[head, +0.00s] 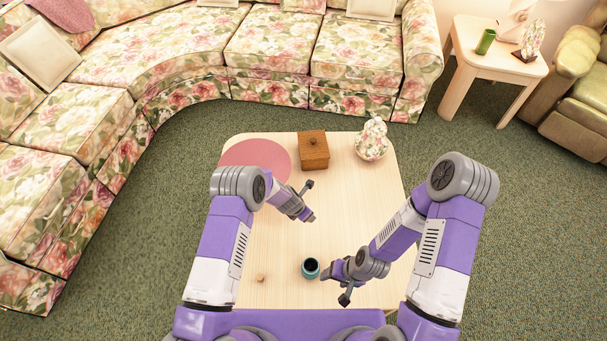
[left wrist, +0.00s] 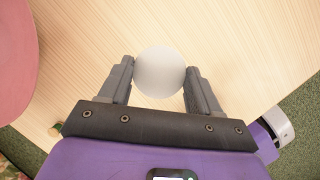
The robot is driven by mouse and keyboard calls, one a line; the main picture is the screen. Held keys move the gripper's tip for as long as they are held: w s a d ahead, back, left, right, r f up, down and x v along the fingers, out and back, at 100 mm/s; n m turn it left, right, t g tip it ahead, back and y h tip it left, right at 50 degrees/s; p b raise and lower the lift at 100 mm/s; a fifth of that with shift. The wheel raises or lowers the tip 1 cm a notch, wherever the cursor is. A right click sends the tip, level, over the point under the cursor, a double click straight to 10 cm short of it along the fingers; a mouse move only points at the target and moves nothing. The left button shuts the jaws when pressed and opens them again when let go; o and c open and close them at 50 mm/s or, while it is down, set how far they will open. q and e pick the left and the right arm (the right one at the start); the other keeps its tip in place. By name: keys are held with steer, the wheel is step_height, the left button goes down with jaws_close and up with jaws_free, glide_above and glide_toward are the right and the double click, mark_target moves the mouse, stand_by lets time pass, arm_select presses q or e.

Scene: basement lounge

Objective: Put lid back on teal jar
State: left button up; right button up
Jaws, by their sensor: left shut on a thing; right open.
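The teal jar (head: 311,268) stands upright on the light wooden table, with its dark mouth open and no lid on it. My right gripper (head: 339,283) is open and empty, just right of the jar. My left gripper (head: 309,202) is over the middle of the table, farther back than the jar. In the left wrist view its fingers (left wrist: 160,82) are shut on a smooth, pale round thing (left wrist: 160,66); I cannot tell whether this is the lid. A small tan piece (head: 261,278) lies left of the jar.
On the table (head: 270,230) are a round pink mat (head: 255,154), a wooden box (head: 313,150) and a floral lidded jar (head: 372,141) along the back. The mat also shows in the left wrist view (left wrist: 14,55). A floral sofa (head: 190,55) stands behind. The table's middle is clear.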

arm_select(q)
steer(key=r+m, duration=0.2)
steer(key=r+m+g+h, duration=0.1)
steer(key=r+m, duration=0.1)
steer(key=a+r+m+g, duration=0.1)
steer(key=r+m, duration=0.1)
steer(key=shift+s+r, duration=0.2)
steer(key=shift+s, duration=0.15)
steer(key=s+a+r+m+g+y, duration=0.2)
steer(key=s+a+r+m, duration=0.4)
steer(key=a+r+m, duration=0.2)
steer(key=s+a+r+m+g+y, duration=0.2)
steer(key=s+a+r+m, duration=0.3)
steer(key=a+r+m, duration=0.4)
steer(key=r+m+g, duration=0.1)
steer(key=m, duration=0.2)
steer(key=shift+s+g, duration=0.3)
steer(key=shift+s, duration=0.1)
steer(key=shift+r, duration=0.1)
